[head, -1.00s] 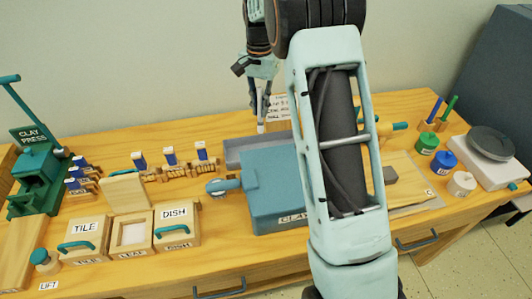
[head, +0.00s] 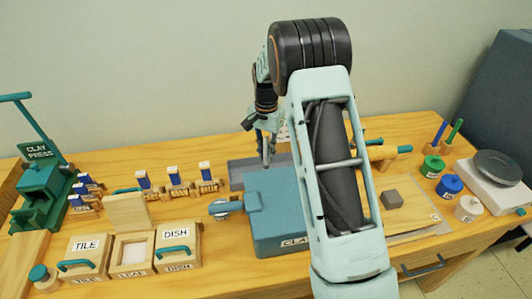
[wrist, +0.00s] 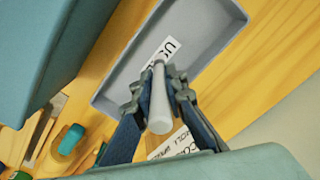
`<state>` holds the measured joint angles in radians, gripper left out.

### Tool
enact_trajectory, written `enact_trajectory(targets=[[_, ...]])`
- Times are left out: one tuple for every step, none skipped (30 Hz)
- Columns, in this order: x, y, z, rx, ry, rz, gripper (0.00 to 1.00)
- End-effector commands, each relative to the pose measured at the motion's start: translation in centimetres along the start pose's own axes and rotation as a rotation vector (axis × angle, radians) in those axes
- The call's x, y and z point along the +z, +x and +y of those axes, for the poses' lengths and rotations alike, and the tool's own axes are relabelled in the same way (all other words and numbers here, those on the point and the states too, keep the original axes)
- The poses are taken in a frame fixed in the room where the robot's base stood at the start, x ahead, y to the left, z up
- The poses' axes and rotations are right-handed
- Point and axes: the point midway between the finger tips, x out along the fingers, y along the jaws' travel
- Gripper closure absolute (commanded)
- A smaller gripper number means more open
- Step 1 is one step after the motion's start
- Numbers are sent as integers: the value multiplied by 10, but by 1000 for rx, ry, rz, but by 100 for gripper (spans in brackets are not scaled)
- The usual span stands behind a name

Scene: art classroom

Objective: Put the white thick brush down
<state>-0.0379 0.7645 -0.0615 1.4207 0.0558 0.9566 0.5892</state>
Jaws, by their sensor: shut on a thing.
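The white thick brush (wrist: 159,105) is between the two fingers of my gripper (wrist: 158,88) in the wrist view, and the fingers are shut on it. Its far end lies over the grey tray (wrist: 205,62), beside a white label with partly hidden letters. I cannot tell whether the brush touches the tray floor. In the head view my gripper (head: 267,153) is low at the grey tray (head: 240,175), behind the blue clay box. The brush is hard to make out there.
The blue clay box (head: 278,205) stands close in front of the tray. Blue-handled tools in wooden holders (head: 175,182) stand to the left. Paint pots (head: 450,186) and a turntable (head: 497,167) are at the right. My arm covers part of the table.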

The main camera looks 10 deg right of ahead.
Motion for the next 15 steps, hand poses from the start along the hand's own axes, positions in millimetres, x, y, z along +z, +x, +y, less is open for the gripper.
enact_trajectory(targets=[[0, -1, 0, -1, 0, 1, 100], [0, -1, 0, -1, 0, 1, 100], [0, -1, 0, 0, 0, 1, 100], [0, 0, 0, 0, 0, 0, 100], [0, 1, 0, 0, 0, 0, 100], [0, 2, 0, 0, 0, 0, 100], [0, 3, 0, 0, 0, 0, 100], [0, 3, 0, 0, 0, 0, 87], [0, 2, 0, 0, 0, 0, 83], [0, 2, 0, 0, 0, 0, 80], [0, 2, 0, 0, 0, 0, 76], [0, 2, 0, 0, 0, 0, 72], [0, 2, 0, 0, 0, 0, 71], [0, 2, 0, 0, 0, 0, 71], [0, 2, 0, 0, 0, 0, 71]])
